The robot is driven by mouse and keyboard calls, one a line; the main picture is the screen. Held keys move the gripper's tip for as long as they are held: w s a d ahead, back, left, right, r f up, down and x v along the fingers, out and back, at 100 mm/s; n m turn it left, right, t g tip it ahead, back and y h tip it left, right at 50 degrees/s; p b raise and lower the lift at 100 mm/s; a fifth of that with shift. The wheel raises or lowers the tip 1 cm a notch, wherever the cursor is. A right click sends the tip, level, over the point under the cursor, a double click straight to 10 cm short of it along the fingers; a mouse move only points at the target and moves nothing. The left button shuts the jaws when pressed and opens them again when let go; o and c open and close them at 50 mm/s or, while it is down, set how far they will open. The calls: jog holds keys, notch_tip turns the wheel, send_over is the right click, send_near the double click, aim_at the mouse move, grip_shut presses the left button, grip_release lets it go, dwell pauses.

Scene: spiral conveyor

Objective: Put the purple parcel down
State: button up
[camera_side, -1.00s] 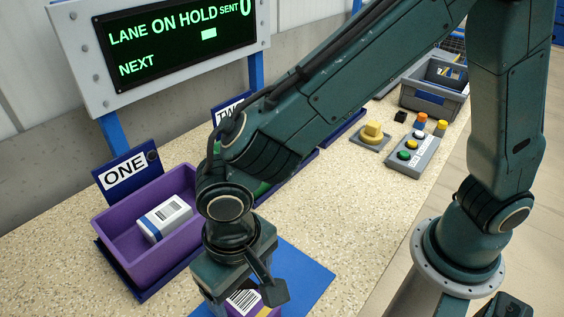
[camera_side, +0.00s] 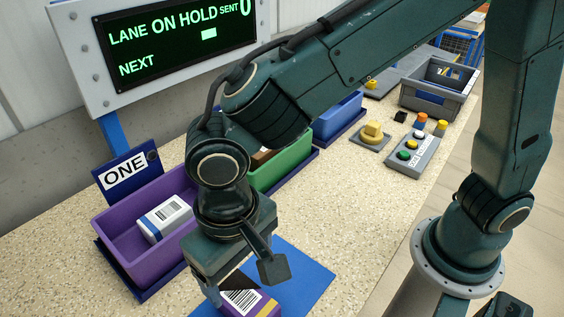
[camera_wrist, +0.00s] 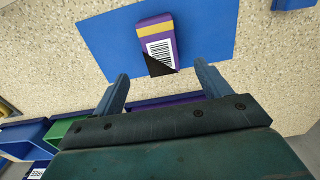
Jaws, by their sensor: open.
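The purple parcel (camera_side: 247,304) has a yellow stripe, a white barcode label and a dark corner patch. It lies on the blue mat (camera_side: 307,277). In the wrist view the parcel (camera_wrist: 158,31) rests on the mat (camera_wrist: 103,44), just beyond my fingertips. My gripper (camera_wrist: 160,78) is open, with its fingers apart and nothing between them. In the side view my gripper (camera_side: 245,285) is above the parcel and partly hides it.
A purple bin (camera_side: 122,243) marked ONE holds a white and blue parcel (camera_side: 165,218). A green bin (camera_side: 285,168) and a blue bin (camera_side: 340,115) stand behind. A button panel (camera_side: 412,150), a yellow knob (camera_side: 372,132) and a grey crate (camera_side: 437,88) are farther back. The screen (camera_side: 180,40) reads LANE ON HOLD.

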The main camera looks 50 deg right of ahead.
jog(key=w+d+r+t+y, duration=0.1)
jog(key=d+r, duration=0.4)
jog(key=d, duration=0.3)
jog(key=w+d+r+t, duration=0.1)
jog(key=d+r, duration=0.4)
jog(key=d, duration=0.4)
jog(key=s+d+r+t, duration=0.1)
jog(key=s+d, duration=0.3)
jog(key=d, duration=0.3)
jog(key=s+d+r+t+h, duration=0.1)
jog(key=s+d+t, duration=0.1)
jog(key=s+d, duration=0.3)
jog(key=shift+d+r+t, duration=0.15)
jog(key=shift+d+t, duration=0.15)
jog(key=shift+d, duration=0.95)
